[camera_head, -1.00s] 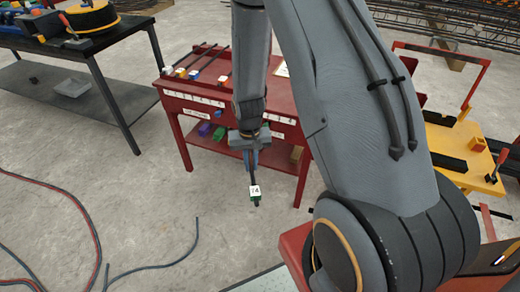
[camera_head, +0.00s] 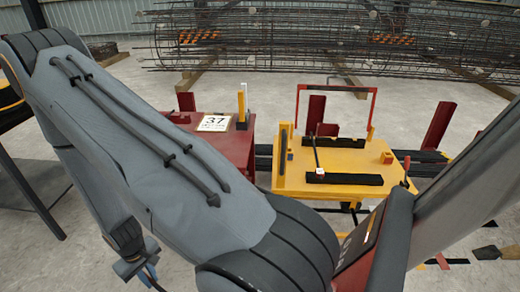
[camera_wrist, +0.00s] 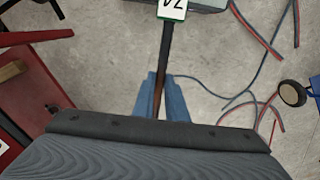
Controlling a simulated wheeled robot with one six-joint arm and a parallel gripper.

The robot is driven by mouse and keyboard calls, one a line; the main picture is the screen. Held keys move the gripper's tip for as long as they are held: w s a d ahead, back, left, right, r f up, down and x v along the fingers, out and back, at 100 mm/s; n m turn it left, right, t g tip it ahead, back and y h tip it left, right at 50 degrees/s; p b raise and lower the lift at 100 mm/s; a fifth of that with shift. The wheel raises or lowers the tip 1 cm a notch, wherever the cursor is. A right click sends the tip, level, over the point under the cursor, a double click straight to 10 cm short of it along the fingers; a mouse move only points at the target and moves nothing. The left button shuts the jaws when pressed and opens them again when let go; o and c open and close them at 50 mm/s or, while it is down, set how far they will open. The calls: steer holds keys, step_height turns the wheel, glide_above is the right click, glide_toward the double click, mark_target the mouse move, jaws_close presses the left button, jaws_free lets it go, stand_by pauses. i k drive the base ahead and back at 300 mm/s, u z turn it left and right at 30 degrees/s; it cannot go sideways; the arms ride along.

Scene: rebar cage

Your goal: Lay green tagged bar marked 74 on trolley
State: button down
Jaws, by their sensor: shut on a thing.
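My gripper (camera_wrist: 160,100) is shut on a dark bar (camera_wrist: 167,45), its blue fingers on either side of it. The bar carries a white tag with a green edge (camera_wrist: 172,9), cut by the top of the wrist view; its number appears upside down. In the head view my gripper (camera_head: 137,266) is low at the left, with only a short piece of the bar showing. The yellow trolley (camera_head: 350,158) with a red handle stands right of centre, apart from my gripper.
A red table (camera_head: 237,143) with a sign reading 37 (camera_head: 214,123) stands left of the trolley. Red posts (camera_head: 437,125) and dark bars lie right of it. A long rebar cage (camera_head: 320,40) fills the back. Hoses (camera_wrist: 262,70) lie on the floor.

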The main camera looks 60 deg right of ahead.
mark_target(361, 157)
steer(key=u, duration=0.7)
steer(key=k, duration=2.45)
steer(key=z, duration=1.25)
